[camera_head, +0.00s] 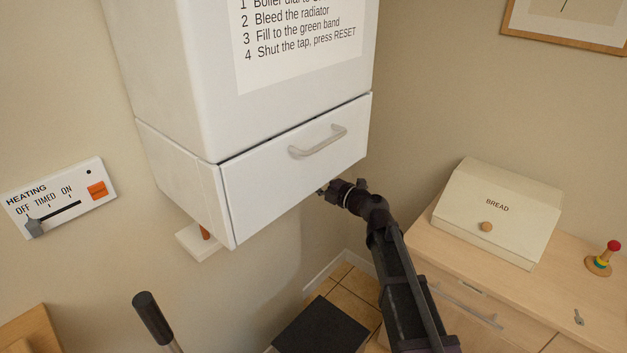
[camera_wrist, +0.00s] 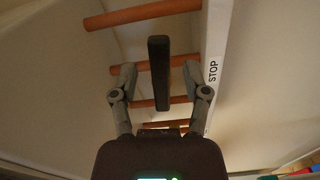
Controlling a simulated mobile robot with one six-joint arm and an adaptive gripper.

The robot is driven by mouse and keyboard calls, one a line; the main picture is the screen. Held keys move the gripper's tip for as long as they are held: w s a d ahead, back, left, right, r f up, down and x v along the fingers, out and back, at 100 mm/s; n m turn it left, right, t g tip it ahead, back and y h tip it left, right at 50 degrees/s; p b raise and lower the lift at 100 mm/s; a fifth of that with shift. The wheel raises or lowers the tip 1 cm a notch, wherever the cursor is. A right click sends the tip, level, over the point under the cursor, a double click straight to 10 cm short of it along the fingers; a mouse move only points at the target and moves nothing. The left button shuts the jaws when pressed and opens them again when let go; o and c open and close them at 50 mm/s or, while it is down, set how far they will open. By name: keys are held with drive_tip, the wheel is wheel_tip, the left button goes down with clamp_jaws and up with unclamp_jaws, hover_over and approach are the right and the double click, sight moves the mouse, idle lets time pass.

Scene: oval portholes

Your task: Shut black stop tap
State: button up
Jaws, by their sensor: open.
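The black stop tap (camera_wrist: 158,72) shows in the wrist view as a dark upright bar in front of orange-brown pipes. A white strip marked STOP (camera_wrist: 213,72) runs beside it on the right. My gripper (camera_wrist: 158,82) is open, with one finger on each side of the tap's bar and a gap to both. Whether the bar lies at the depth of the fingertips I cannot tell. In the head view my gripper (camera_head: 325,189) reaches under the white boiler cabinet (camera_head: 290,160). The tap is hidden there.
The cabinet's lower front panel with its handle (camera_head: 318,143) hangs just above my gripper. A wooden counter (camera_head: 420,250) with a bread box (camera_head: 495,212) stands at right. Orange-brown pipes (camera_wrist: 145,14) cross behind the tap. A heating panel (camera_head: 58,197) is on the left wall.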

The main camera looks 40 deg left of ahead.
drive_tip(key=d, duration=1)
drive_tip(key=shift+s+d, duration=0.2)
drive_tip(key=shift+s, duration=0.25)
